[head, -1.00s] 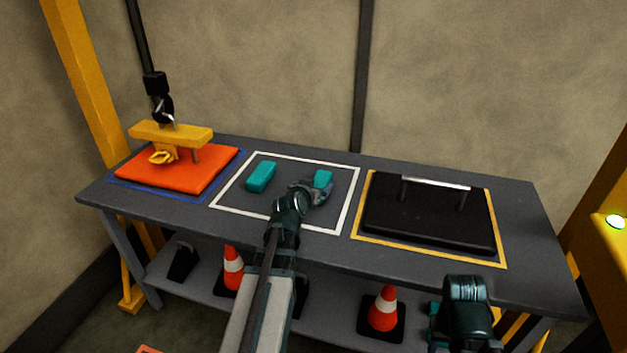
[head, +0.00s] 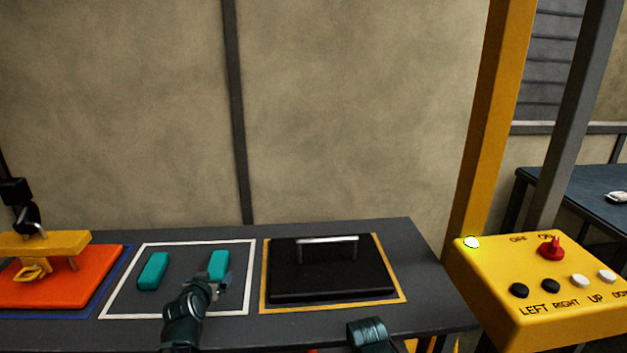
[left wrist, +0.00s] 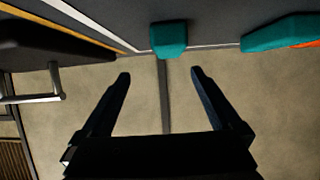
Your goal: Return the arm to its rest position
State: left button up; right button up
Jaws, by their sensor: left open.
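My left gripper (head: 219,288) is over the white-outlined square (head: 118,297) on the workbench, close to the right-hand teal block (head: 219,262). In the left wrist view the two dark fingers of the left gripper (left wrist: 160,73) are spread apart with nothing between them. The right-hand teal block (left wrist: 168,38) shows there just beyond the fingertips; whether they touch it I cannot tell. Part of my right arm (head: 369,334) shows at the bottom edge of the head view, but its gripper does not.
A left teal block (head: 152,271) shares the square. An orange pad (head: 85,280) under a yellow handled fixture (head: 62,242) lies left. A black handled slab (head: 335,278) sits in the yellow outline. A yellow control box (head: 540,290) with buttons and a red knob stands right.

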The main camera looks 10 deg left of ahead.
pick_arm(q)
jog(key=s+d+r+m+g+h+p, duration=0.1)
jog(key=s+d+m+g+h+p, duration=0.3)
jog(key=d, duration=0.6)
jog(key=s+d+r+g+p, duration=0.1)
jog(key=d+g+p, duration=0.1)
jog(key=d+p, duration=0.7)
jog(key=s+d+r+m+g+y+p, duration=0.1)
jog(key=s+d+r+g+p, duration=0.1)
jog(key=s+d, duration=0.3)
jog(key=s+d+r+m+g+y+p, duration=0.1)
jog(key=s+d+r+g+y+p, duration=0.1)
jog(key=s, duration=0.8)
jog(key=d+r+g+p, duration=0.1)
jog(key=d+g+p, duration=0.1)
jog(key=d+g, duration=0.1)
jog(key=shift+s+d+r, duration=0.2)
jog(key=shift+d+r, duration=0.1)
jog(key=shift+d, duration=0.35)
